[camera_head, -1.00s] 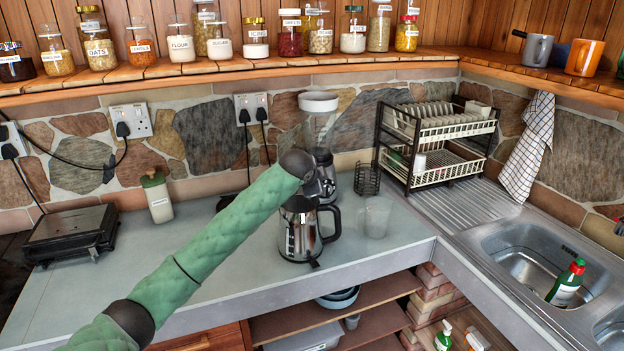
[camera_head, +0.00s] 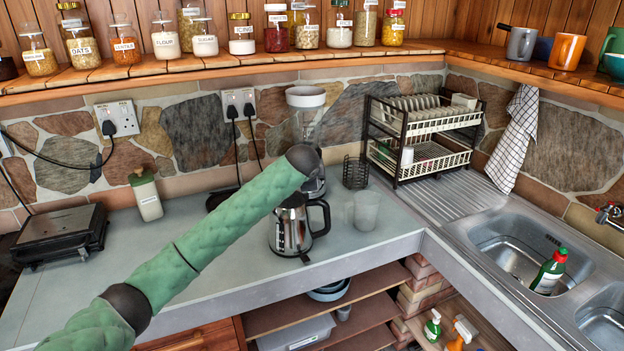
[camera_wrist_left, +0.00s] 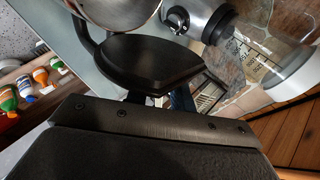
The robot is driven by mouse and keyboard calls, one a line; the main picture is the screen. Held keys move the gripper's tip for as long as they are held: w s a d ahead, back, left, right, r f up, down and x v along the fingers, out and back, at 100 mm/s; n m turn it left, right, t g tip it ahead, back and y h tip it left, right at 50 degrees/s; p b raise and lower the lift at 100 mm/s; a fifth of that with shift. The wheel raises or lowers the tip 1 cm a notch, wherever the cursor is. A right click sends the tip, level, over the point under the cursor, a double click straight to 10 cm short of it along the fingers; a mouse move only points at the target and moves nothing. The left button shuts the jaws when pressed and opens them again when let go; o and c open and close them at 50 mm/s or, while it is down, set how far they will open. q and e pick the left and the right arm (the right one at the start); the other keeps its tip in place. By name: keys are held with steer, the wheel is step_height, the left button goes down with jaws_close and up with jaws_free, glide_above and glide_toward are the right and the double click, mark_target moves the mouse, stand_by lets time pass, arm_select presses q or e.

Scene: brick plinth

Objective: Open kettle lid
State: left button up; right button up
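The steel kettle (camera_head: 290,230) with a black handle stands upright on the grey counter, left of a clear jug. My left arm reaches over from the left, and its dark wrist end is above and behind the kettle, hiding part of its top. My left gripper is hidden behind the wrist in the head view. In the left wrist view the dark body of my left gripper (camera_wrist_left: 150,65) fills the bottom, with a black rounded part ahead. Whether the fingers are open is unclear. My right gripper is not in view.
A blender (camera_head: 306,100) stands behind my wrist, partly hidden. The clear jug (camera_head: 366,210), a wire holder (camera_head: 355,172) and a dish rack (camera_head: 425,135) are to the right. A black grill (camera_head: 62,235) sits at the left. The counter's front left is clear.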

arm_select(q)
steer(key=shift+o, duration=1.1)
